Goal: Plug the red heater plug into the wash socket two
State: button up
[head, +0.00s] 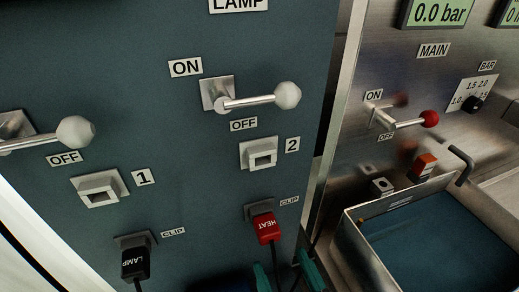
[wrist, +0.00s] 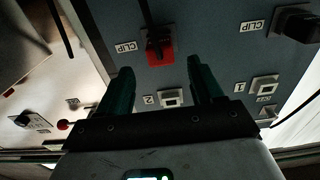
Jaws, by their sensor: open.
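The red plug marked HEAT (head: 266,228) sits in a holder labelled CLIP on the dark blue panel, its cable hanging down. It also shows in the wrist view (wrist: 159,52). The white square socket labelled 2 (head: 261,154) is above it on the same panel, with its opening empty. In the wrist view, turned over, that socket (wrist: 171,98) shows between my fingers. My gripper (head: 287,275) is open and empty, its green fingertips below the plug in the head view. In the wrist view the gripper (wrist: 158,72) has its fingertips to either side of the plug, apart from it.
A black LAMP plug (head: 135,262) sits in another clip at left, under the empty socket 1 (head: 99,189). A lever with a white knob (head: 287,95) juts out above socket 2. A steel basin (head: 352,238) and a red-knobbed lever (head: 429,118) are at right.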

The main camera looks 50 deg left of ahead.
aim_at(271, 240)
jog(key=shift+p+x, duration=0.65)
jog(key=shift+x, duration=2.9)
jog(key=shift+b, duration=0.35)
jog(key=shift+c, duration=0.5)
jog(key=shift+s, duration=0.1)
grip_shut()
jog(key=shift+b+v, duration=1)
jog(key=shift+v, duration=1.95)
jog(key=shift+r, duration=0.1)
